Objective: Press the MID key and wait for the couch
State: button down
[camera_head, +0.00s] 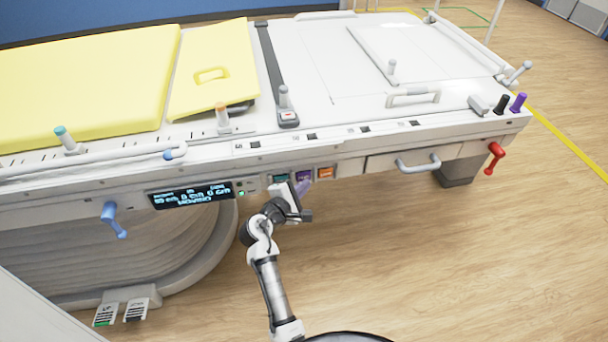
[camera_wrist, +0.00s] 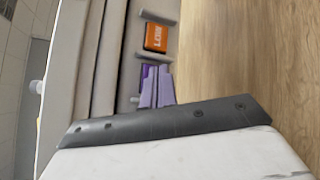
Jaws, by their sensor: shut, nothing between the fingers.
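The purple MID key (camera_head: 304,175) sits on the couch's front panel, between a teal key (camera_head: 280,178) and an orange key (camera_head: 325,172). My gripper (camera_head: 303,187) is shut and empty, with its lilac fingertips at the purple key. In the wrist view the fingers (camera_wrist: 156,88) overlap the purple key (camera_wrist: 147,74) and partly hide it; I cannot tell how far it is pressed. The couch (camera_head: 340,65) has a white top with yellow pads. Its display (camera_head: 191,196) is lit, and its lower line appears to read MOVING.
The orange key, marked LOW (camera_wrist: 155,37), is close beside the fingers. A grey drawer handle (camera_head: 418,163) and a red lever (camera_head: 494,157) stick out to the right; a blue lever (camera_head: 114,219) is at left. Foot pedals (camera_head: 120,312) stand below. The wooden floor at right is clear.

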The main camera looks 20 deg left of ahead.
jog(key=shift+s+d, duration=0.1)
jog(key=shift+s+d+p, duration=0.5)
jog(key=shift+s+d, duration=0.2)
jog(key=shift+s, duration=0.3)
jog(key=shift+s+d+p, duration=0.45)
jog(key=shift+s+d, duration=0.2)
jog(key=shift+s, duration=0.35)
jog(key=s+d+p, duration=0.1)
jog(key=s+d, duration=0.2)
jog(key=s, duration=0.2)
jog(key=shift+d, duration=0.2)
jog(key=shift+f, duration=0.2)
dwell(2.6)
